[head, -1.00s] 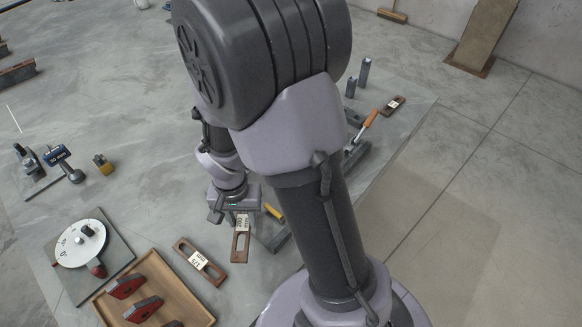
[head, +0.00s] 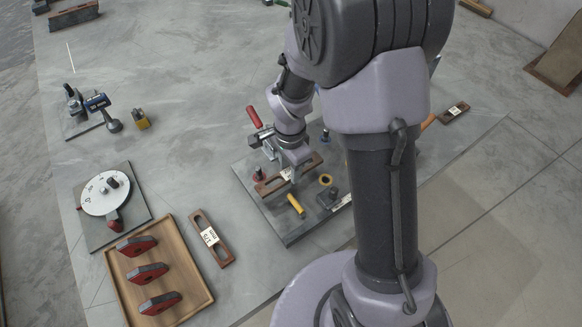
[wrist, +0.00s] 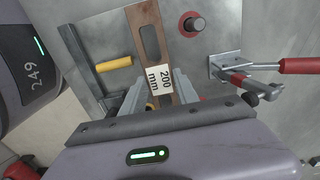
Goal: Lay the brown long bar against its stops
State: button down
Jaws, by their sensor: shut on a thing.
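The brown long bar (head: 270,186) has a slot and a white label reading 200 mm. My gripper (head: 290,174) is shut on it near the label, over the grey fixture plate (head: 304,233). In the wrist view the bar (wrist: 148,35) runs up the picture between my gripper's fingers (wrist: 158,96). A red-ringed pin (wrist: 194,24) stands to the right of the bar, apart from it. A dark rail (wrist: 84,58) and a yellow handle (wrist: 115,64) lie to its left. I cannot tell whether the bar touches the plate or which parts are its stops.
A red-handled clamp (wrist: 238,72) stands right of the bar in the wrist view. A white dial (head: 103,194) sits on a plate at left.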

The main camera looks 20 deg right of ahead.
jog(key=w, duration=0.1)
jog(key=w+d, duration=0.1)
jog(key=shift+w+f, duration=0.1)
jog(key=shift+w, duration=0.25)
notch_tip(320, 180, down, 4)
jog(key=shift+w+r+b, duration=0.1)
jog(key=shift+b, duration=1.15)
jog(key=shift+r, duration=0.15)
jog(key=c, duration=1.4)
grip_release()
jog(key=shift+f, duration=0.2)
jog(key=o, duration=0.5)
